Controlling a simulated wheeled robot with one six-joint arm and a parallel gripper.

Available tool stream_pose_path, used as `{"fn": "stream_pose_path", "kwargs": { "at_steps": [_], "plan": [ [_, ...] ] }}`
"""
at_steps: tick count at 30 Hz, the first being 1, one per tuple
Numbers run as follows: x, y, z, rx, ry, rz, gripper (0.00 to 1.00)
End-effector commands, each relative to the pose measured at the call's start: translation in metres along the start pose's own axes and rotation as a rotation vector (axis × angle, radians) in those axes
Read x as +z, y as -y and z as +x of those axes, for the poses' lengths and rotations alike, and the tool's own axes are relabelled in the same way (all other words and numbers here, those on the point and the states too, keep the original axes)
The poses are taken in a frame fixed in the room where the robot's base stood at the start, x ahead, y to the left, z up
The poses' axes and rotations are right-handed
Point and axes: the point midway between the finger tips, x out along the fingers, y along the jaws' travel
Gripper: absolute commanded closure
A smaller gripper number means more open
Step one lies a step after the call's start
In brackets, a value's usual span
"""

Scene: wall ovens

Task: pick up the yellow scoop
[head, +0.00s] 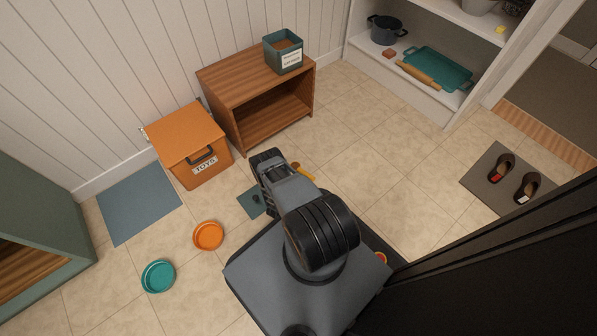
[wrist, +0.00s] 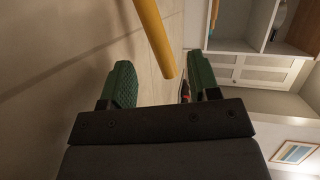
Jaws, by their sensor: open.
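The yellow scoop (head: 303,171) lies low by the floor in the head view, partly hidden behind my arm. In the wrist view a yellow rod (wrist: 153,35), which looks like its handle, reaches down from the top edge into the space between my green fingers. My gripper (wrist: 162,65) is open, with one finger on each side of the rod and a visible gap to each. The scoop's other end is out of the wrist view. In the head view my arm hides the fingertips.
An orange toy box (head: 184,136) and a wooden cabinet (head: 228,98) with a teal bin (head: 283,53) stand by the wall. An orange bowl (head: 208,236) and a teal bowl (head: 158,276) sit on the floor. Shoes lie on a grey mat (head: 480,179) at right.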

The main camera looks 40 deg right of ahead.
Motion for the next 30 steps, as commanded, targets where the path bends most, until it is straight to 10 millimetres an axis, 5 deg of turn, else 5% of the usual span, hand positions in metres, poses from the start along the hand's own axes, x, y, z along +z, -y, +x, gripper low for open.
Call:
{"fn": "stream_pose_path", "kwargs": {
  "at_steps": [18,30],
  "plan": [
    [-0.003,0.003,0.059,-0.001,-0.001,0.000,0.44],
    [-0.003,0.005,0.066,0.001,0.001,-0.002,0.46]
  ]
}}
